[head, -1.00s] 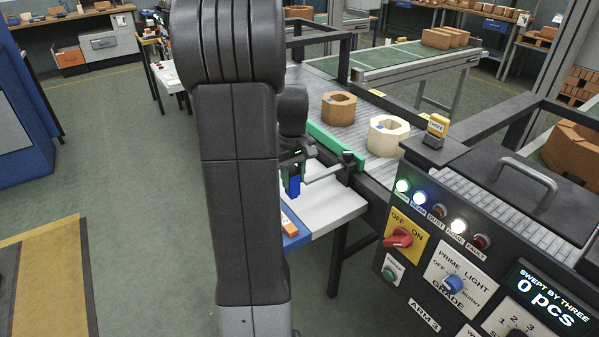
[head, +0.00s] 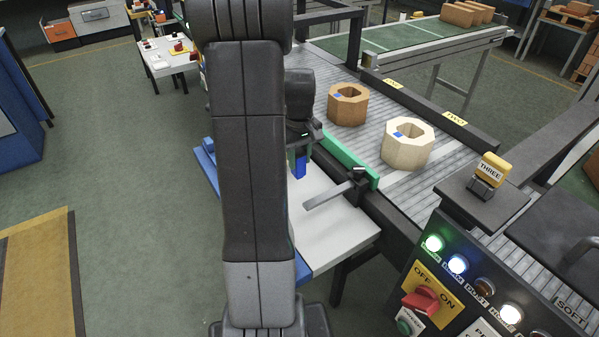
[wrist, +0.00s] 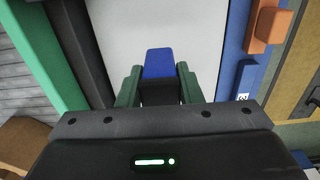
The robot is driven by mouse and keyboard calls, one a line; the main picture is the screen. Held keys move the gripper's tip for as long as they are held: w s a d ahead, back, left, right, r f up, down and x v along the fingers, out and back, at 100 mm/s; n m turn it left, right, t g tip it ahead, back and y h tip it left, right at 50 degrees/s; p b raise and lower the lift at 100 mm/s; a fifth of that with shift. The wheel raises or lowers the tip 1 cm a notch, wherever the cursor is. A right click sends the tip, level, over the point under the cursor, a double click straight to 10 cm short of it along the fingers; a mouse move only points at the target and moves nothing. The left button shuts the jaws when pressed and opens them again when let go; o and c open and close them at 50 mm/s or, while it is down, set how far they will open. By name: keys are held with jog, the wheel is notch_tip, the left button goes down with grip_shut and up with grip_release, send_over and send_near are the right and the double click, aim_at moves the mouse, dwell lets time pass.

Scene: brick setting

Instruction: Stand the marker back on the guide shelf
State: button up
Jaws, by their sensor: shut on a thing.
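A blue block (head: 299,168), which I take to be the marker, is between the fingers of my gripper (head: 300,155). In the wrist view, its blue top (wrist: 161,64) shows between the two green fingers of my gripper (wrist: 158,80), which are shut on it. It is over the white table top (head: 325,215); I cannot tell its height above it. A blue strip (wrist: 236,75) with a small white tag runs along one table edge. I cannot tell for certain which part is the guide shelf.
A green guide rail (head: 347,160) separates the table from the roller conveyor, where a brown ring (head: 347,106) and a cream ring (head: 408,148) stand.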

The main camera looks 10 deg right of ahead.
aim_at(299, 171)
jog(key=shift+f, duration=2.65)
jog(key=shift+f, duration=0.1)
jog(key=o, duration=0.8)
notch_tip(299, 171, up, 12)
jog(key=shift+r, duration=0.15)
